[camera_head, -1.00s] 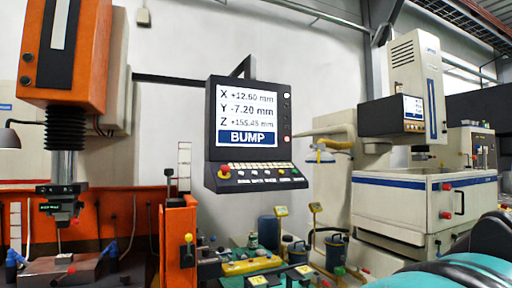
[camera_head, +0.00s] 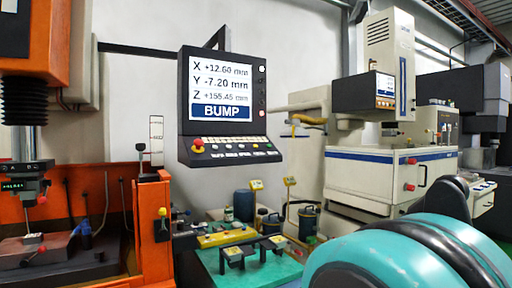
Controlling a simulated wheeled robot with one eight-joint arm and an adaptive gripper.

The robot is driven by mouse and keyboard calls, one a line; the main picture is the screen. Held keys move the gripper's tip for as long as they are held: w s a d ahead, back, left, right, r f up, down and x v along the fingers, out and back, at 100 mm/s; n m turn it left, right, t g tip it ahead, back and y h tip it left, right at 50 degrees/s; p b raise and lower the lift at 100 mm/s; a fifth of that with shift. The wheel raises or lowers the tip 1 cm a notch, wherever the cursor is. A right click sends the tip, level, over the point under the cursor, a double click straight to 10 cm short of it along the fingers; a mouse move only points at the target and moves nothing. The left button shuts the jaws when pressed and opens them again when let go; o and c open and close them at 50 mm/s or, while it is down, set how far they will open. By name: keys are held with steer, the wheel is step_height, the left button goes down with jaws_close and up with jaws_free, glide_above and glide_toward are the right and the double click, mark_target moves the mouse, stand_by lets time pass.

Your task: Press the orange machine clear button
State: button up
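The orange machine (camera_head: 28,40) stands at the left, with its head above a work tank. Its control panel (camera_head: 187,110) hangs from a dark arm in the centre-left. The screen (camera_head: 222,75) reads X, Y and Z values with "BUMP" in a blue bar. A shelf below carries a red knob on a yellow base (camera_head: 198,146) and a row of small buttons (camera_head: 240,145). Their labels are too small to read, so I cannot tell which is clear. My gripper is not in view. My teal and black arm part (camera_head: 375,262) fills the lower right, apart from the panel.
A green-topped bench (camera_head: 285,272) with yellow and black fixtures (camera_head: 234,254) lies below the panel. Dark canisters (camera_head: 308,222) stand behind it. A white machine (camera_head: 370,178) stands at the right. The space directly before the panel looks clear.

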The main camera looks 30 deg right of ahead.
jaws_close()
stand_by(1.2)
